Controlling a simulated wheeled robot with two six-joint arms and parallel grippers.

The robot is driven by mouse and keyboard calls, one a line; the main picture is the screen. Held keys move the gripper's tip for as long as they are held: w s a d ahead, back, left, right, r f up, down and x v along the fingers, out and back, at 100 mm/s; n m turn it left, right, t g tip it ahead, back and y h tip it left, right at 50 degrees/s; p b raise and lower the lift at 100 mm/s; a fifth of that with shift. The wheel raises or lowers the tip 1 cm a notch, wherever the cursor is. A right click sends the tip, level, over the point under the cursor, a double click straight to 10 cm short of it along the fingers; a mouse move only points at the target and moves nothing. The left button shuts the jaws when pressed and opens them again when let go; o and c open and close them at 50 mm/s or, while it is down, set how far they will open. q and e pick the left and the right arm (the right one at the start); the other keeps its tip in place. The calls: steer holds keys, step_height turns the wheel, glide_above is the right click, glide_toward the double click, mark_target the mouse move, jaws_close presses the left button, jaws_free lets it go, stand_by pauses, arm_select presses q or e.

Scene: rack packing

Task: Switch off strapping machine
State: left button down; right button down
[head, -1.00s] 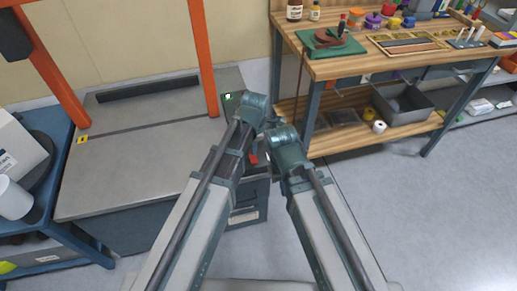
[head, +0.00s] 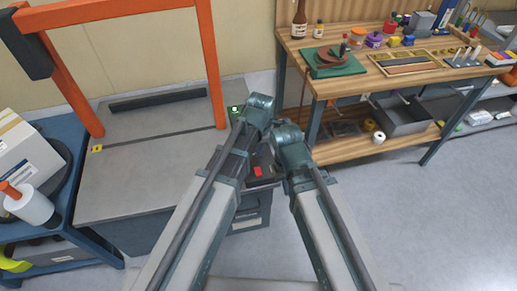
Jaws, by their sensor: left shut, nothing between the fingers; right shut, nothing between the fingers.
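The strapping machine (head: 160,145) stands at left centre, a grey flat top with an orange arch (head: 213,70) over it. A small green plate with a white lit square (head: 235,108) is at its right rear corner. A red switch-like part (head: 258,170) shows on the dark box at its right side, between my arms. My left gripper end (head: 260,106) is just right of the green plate in the picture. My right gripper end (head: 288,136) is lower and to the right, above and right of the red part. Both are shut and empty; their fingertips are largely hidden behind the arm ends.
A wooden workbench (head: 385,85) with bottles, jars and a green mat (head: 333,62) stands at the right rear, with a grey bin (head: 405,115) on its lower shelf. A blue cart (head: 60,235) with a box (head: 28,150) is at the left. Floor (head: 430,220) at the right is clear.

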mark_target(256, 169)
arm_select(q)
steer(key=shift+w+a+r, duration=0.1)
steer(key=shift+w+a, duration=0.05)
steer(key=shift+w, duration=0.65)
steer(key=f+b, duration=0.4)
steer(key=w+f+b, duration=0.1)
steer(key=f+b, duration=0.8)
steer(key=f, duration=0.1)
steer(key=shift+w+a+b, duration=0.25)
steer(key=shift+w+b, duration=0.05)
steer(key=shift+f+b, duration=0.2)
steer(key=shift+b, duration=0.15)
steer(key=shift+r, duration=0.1)
